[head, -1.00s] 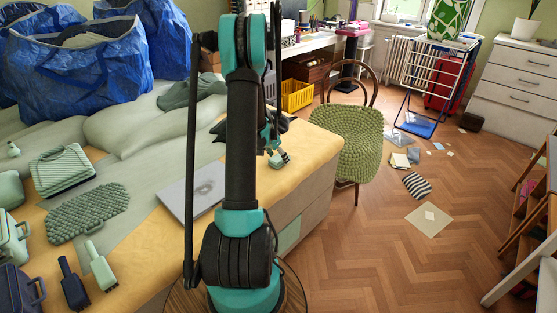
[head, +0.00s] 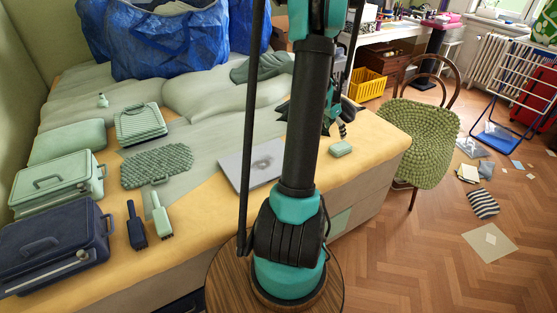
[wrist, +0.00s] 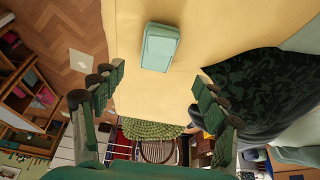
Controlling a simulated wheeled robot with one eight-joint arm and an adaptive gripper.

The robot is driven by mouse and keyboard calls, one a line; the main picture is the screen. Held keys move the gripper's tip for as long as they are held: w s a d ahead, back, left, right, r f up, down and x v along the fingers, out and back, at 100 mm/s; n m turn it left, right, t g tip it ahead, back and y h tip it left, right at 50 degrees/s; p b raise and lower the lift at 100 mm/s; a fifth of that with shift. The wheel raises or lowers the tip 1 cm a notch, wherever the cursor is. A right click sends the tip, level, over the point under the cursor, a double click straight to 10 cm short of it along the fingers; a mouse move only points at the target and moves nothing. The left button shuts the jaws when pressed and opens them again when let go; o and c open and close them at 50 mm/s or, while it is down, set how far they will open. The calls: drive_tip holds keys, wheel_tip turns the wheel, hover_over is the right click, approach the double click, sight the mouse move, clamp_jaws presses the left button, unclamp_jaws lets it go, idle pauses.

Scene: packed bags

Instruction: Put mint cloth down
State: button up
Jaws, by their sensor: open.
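The mint cloth (head: 341,149) is a small, folded, pale green block. It lies on the yellow cover of the bed near its right edge. In the wrist view the cloth (wrist: 160,47) lies flat on the yellow cover, beyond the fingertips and apart from them. My gripper (head: 338,128) is just above and behind the cloth in the head view, partly hidden by my arm. In the wrist view my gripper (wrist: 157,84) has its fingers spread wide with nothing between them.
A grey laptop-like slab (head: 250,165) lies left of my arm. A dark patterned cloth (wrist: 262,90) is beside the gripper. Blue bags (head: 180,40) stand behind. A green chair (head: 420,130) stands beside the bed.

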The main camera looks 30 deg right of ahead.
drive_tip(key=s+a+r+n+t+y, duration=0.1)
drive_tip(key=a+r+n, duration=0.25)
drive_tip(key=a, duration=0.95)
drive_tip(key=s+a+r+n+t+y, duration=0.15)
drive_tip(key=a+n, duration=0.35)
drive_tip(key=a, duration=0.8)
drive_tip(key=s+a+f+n+y, duration=0.1)
drive_tip(key=s+a+n, duration=0.3)
drive_tip(key=a, duration=0.5)
drive_tip(key=s+a+f+n+t+y, duration=0.1)
drive_tip(key=s+a+n, duration=0.3)
drive_tip(key=s+a, duration=0.3)
drive_tip(key=shift+s+a+f, duration=0.25)
drive_tip(key=shift+s+a, duration=0.15)
drive_tip(key=shift+a, duration=0.45)
